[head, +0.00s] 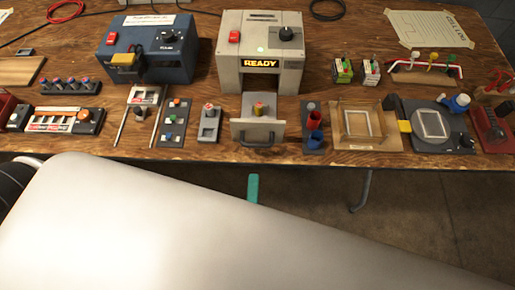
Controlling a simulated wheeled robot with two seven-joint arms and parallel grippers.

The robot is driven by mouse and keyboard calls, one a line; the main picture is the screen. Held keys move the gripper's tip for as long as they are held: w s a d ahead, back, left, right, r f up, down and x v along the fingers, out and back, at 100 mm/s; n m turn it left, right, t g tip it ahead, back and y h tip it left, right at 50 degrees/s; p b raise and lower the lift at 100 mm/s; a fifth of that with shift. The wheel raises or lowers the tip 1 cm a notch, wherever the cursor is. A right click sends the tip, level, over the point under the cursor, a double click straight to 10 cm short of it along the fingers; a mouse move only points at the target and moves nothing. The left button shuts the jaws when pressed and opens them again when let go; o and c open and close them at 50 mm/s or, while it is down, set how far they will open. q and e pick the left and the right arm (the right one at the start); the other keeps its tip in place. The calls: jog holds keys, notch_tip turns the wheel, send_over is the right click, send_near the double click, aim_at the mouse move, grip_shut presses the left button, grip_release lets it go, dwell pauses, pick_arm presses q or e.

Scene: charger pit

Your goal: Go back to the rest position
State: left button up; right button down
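A large pale arm link of mine fills the lower part of the head view and hides most of what lies behind it. A small teal tip sticks up above its edge, in front of the table; it appears to be part of my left gripper (253,188). The rest of that gripper is hidden, so its opening and anything in it cannot be seen. My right gripper is not in view.
The wooden table (200,155) holds a blue box (150,60), a grey machine (258,20) showing READY, and its pulled-out drawer (258,132) with a handle. A wooden frame (361,140) and a round-plate device (430,145) stand right. Floor shows below the table's front edge.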

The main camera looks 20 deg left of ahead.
pick_arm(q)
notch_tip(320, 180, down, 28)
jog(key=s+a+g+h+p, duration=0.2)
jog(key=s+g+h, duration=0.1)
jog(key=g, duration=0.4)
jog(key=s+a+f+n+g+h+p, duration=0.1)
jog(key=s+a+f+n+g+p, duration=0.1)
jog(key=s+a+f+n+g, duration=0.5)
jog(key=s+a+f+n, duration=0.5)
jog(key=s+a+f, duration=0.1)
jog(key=f, duration=0.4)
jog(key=shift+s+a+f+p, duration=0.2)
jog(key=shift+s+a+p, duration=0.1)
jog(key=shift+s+a, duration=0.15)
